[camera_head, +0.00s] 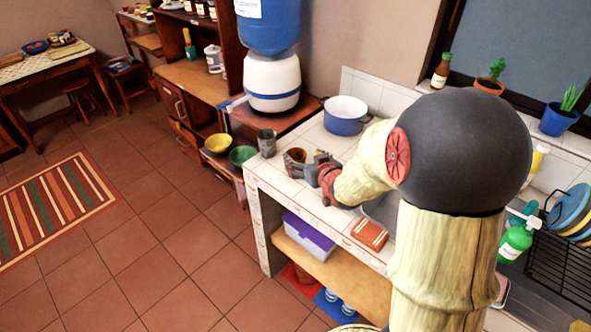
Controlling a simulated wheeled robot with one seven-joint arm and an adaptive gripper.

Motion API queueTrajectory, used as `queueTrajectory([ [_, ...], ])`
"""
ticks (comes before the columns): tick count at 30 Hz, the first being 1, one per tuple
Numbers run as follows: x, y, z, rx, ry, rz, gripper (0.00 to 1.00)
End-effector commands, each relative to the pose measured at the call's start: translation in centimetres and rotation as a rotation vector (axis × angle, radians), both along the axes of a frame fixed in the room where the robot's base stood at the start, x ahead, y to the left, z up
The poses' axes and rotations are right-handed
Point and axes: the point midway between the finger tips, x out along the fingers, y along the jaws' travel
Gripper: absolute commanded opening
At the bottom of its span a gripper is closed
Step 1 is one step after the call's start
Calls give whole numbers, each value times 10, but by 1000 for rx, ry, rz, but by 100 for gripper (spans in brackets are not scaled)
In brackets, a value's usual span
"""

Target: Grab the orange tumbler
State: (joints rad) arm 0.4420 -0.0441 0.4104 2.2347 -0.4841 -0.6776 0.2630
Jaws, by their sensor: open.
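A small patterned tumbler in orange and brown tones (293,163) stands on the white tiled counter near its front edge. It is the only orange-looking cup I can make out. My gripper (309,167) is open just to the right of this tumbler, with its fingers pointing toward it. The fingertips are very close to the tumbler's right side and partly overlap it in the view. I cannot tell whether they touch it. My arm comes in from the right and hides part of the counter.
A grey metal cup (267,143) stands left of the tumbler. A blue and white pot (345,121) is behind it on the counter. An orange and white sponge-like item (369,234) lies in front. Green and yellow bowls (242,155) are at the left, lower. A dish rack (562,262) is right.

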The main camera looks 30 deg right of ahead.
Motion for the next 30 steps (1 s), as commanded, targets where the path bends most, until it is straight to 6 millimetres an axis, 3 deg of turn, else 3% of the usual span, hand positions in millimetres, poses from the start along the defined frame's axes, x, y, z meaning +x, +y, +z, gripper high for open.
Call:
queueTrajectory([
  [1,0,0,-14,3,3,0,73],
  [5,1,0,-29,0,1,0,73],
  [14,23,-2,-36,0,1,1,73],
  [22,61,-7,-51,0,1,1,73],
  [30,69,-8,-52,-1,0,0,73],
])
